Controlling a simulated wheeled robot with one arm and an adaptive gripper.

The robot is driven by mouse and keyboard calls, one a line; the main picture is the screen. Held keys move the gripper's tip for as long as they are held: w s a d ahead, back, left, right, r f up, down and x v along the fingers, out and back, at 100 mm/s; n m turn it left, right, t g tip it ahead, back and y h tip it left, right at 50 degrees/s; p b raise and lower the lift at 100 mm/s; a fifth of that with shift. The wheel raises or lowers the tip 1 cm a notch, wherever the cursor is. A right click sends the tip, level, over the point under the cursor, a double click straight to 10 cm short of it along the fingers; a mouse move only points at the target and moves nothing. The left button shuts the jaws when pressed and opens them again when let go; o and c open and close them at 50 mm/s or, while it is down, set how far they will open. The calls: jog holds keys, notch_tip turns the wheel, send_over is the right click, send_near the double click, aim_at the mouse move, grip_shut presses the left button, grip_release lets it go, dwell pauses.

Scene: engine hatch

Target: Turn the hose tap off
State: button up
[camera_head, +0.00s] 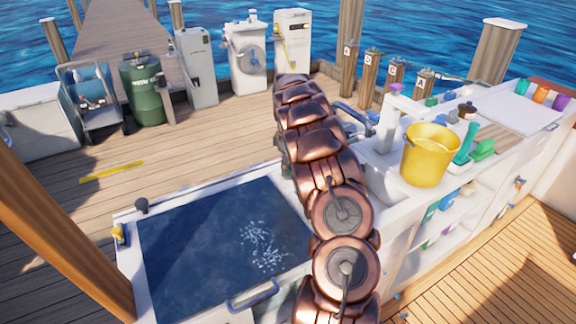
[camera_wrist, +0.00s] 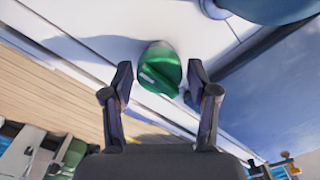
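A green rounded knob (camera_wrist: 159,70) with a white mark, which looks like the tap handle, sits on a white surface in the wrist view. My gripper (camera_wrist: 160,82) is open, with one dark finger on each side of the knob. Small gaps show between the fingers and the knob, and I cannot tell whether either touches it. In the head view my copper arm hides the gripper and the knob. A dark blue panel (camera_head: 190,245) with a pale, spray-like patch lies left of my arm.
A yellow bucket (camera_head: 428,158) stands on the white counter right of my arm. A blue rounded thing (camera_wrist: 265,8) is close to the knob at upper right. Lettered posts (camera_head: 395,80) stand behind the counter. A green barrel (camera_head: 142,92) and white cabinets (camera_head: 247,60) line the dock.

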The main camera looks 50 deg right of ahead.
jog(key=c, duration=0.8)
jog(key=shift+o, duration=0.2)
jog(key=shift+f, duration=0.1)
jog(key=m+b, duration=0.2)
jog(key=shift+a+f+m, duration=0.1)
jog(key=shift+m, duration=0.2)
jog(key=m+b, duration=0.2)
jog(key=m, duration=0.4)
jog(key=m+b, duration=0.1)
jog(key=m, duration=0.3)
jog(key=shift+m+b, duration=0.35)
jog(key=shift+m, duration=0.05)
jog(key=shift+m+b, duration=0.55)
jog(key=shift+m, duration=1.65)
